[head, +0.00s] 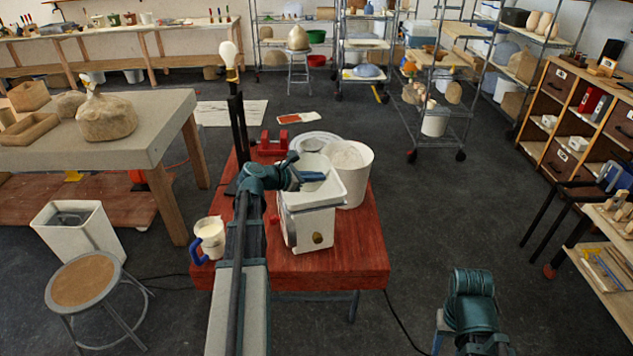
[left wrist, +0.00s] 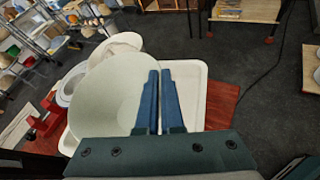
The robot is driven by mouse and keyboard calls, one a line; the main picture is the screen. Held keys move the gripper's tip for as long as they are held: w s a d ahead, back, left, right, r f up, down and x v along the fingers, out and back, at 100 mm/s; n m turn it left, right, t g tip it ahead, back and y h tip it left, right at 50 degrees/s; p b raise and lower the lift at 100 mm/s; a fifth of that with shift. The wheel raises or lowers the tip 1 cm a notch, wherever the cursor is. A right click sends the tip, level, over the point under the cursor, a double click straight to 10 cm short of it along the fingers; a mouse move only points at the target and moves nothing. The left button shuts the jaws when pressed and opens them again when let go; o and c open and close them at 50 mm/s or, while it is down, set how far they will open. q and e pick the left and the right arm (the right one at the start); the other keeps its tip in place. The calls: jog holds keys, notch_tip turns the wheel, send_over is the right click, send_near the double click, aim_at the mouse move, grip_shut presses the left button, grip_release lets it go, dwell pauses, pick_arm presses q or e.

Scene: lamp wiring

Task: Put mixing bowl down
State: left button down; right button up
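The mixing bowl (left wrist: 105,100) is pale grey-green and fills the left of the left wrist view. In the head view it shows as a small pale patch (head: 311,162), partly covered by my left gripper (head: 312,177). In the left wrist view my left gripper's blue fingers (left wrist: 160,72) are almost together. The bowl's edge meets them, and they look shut on its rim. The bowl is over a white, rectangular-topped box (head: 307,225), whose top (left wrist: 190,80) shows behind the fingers. I cannot tell whether the bowl touches it.
The box stands on a red table (head: 345,262). A white bucket (head: 352,185) is close behind it, with a red clamp (head: 272,145) to the left. A white jug with a blue handle (head: 209,236) stands at the left edge. A lamp bulb (head: 228,55) rises behind.

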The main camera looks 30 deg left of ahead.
pick_arm(q)
jog(key=shift+f, duration=0.1)
jog(key=c, duration=1)
grip_release()
jog(key=shift+c, duration=0.2)
jog(key=shift+s+r, duration=0.1)
jog(key=shift+r, duration=0.25)
jog(key=p+v, duration=0.4)
jog(key=v, duration=0.7)
jog(key=shift+s+a+p, duration=0.2)
jog(key=shift+s+p, duration=0.15)
